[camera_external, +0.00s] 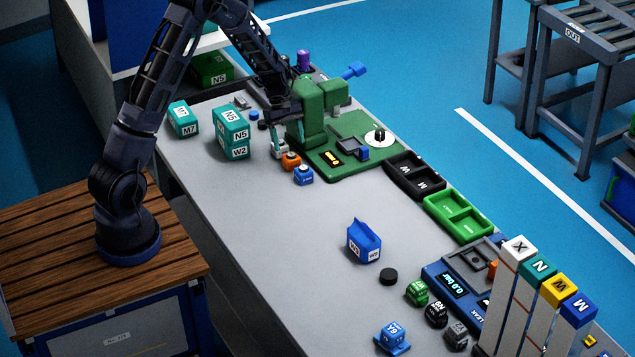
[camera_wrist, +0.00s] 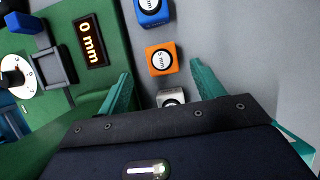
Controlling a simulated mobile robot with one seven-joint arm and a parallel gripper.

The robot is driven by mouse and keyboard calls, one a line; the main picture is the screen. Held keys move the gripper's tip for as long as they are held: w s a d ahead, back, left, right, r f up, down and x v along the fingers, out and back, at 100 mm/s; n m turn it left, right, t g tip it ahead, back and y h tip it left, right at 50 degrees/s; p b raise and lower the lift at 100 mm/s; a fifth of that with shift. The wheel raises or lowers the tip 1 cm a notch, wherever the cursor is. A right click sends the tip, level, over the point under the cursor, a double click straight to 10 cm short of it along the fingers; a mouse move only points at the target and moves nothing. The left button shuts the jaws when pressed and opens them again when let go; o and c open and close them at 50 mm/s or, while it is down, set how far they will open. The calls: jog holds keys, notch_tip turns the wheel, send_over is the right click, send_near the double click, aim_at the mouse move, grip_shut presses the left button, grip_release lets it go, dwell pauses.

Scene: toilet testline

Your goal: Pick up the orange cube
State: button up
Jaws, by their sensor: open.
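The blue cube (camera_wrist: 152,10) is at the top edge. My gripper (camera_wrist: 160,73) is open, its teal fingers apart and holding nothing. In the external view my gripper (camera_external: 278,148) is right by the row of cubes.
The green machine (camera_external: 340,155), with its "0 mm" display (camera_wrist: 88,40), stands close to one side of the cubes. Teal boxes (camera_external: 231,135) stand left of my gripper. A blue container (camera_external: 363,243) is farther along. The table's middle is clear.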

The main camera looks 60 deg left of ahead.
aim_at(291, 154)
jog(key=shift+x, duration=2.7)
jog(key=shift+s+d, duration=0.15)
jog(key=shift+r, duration=0.1)
jog(key=c, duration=1.1)
